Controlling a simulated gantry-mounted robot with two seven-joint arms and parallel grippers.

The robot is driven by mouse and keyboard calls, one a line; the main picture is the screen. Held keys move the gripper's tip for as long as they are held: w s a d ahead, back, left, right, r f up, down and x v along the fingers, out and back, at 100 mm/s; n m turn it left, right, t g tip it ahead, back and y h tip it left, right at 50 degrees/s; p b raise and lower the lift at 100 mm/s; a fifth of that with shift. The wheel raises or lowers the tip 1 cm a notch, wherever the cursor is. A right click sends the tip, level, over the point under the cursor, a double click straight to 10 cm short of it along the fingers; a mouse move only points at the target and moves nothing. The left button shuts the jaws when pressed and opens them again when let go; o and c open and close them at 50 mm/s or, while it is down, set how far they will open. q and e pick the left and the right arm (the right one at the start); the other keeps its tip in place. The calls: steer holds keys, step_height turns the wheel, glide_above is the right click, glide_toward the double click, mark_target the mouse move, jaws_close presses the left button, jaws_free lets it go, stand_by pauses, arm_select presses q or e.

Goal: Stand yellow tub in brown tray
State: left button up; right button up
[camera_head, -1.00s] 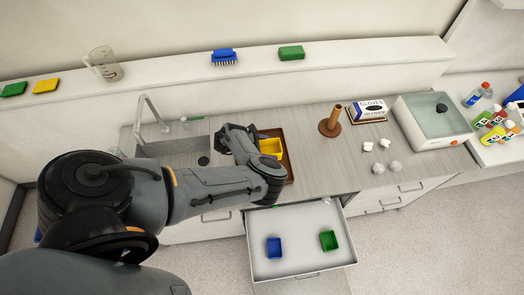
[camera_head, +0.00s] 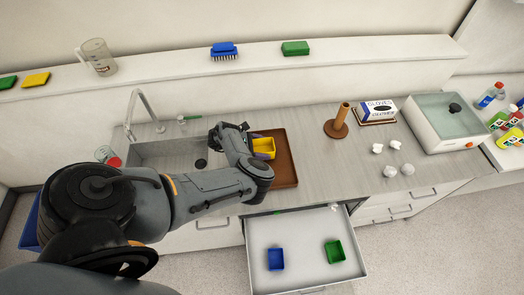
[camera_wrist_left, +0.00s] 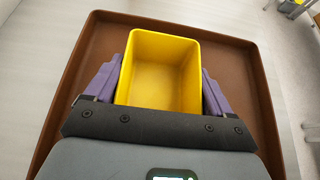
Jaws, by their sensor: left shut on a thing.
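The yellow tub (camera_head: 264,146) is an open box, its opening facing up. It also shows in the left wrist view (camera_wrist_left: 160,70), between the two purple fingers of my left gripper (camera_wrist_left: 154,85). The left gripper (camera_head: 250,148) is shut on the tub's sides. The brown tray (camera_head: 284,171) lies on the counter right of the sink, and its rim surrounds the tub in the left wrist view (camera_wrist_left: 262,110). The tub is over or in the tray; whether its base touches the tray floor is hidden. My right gripper is not in view.
The sink (camera_head: 160,158) is left of the tray. A brown post holder (camera_head: 338,122) and several white pieces stand to the right.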

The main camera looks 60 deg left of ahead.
arm_select(q)
steer(key=shift+f, duration=0.1)
steer(key=shift+f, duration=0.15)
steer(key=o, duration=0.9)
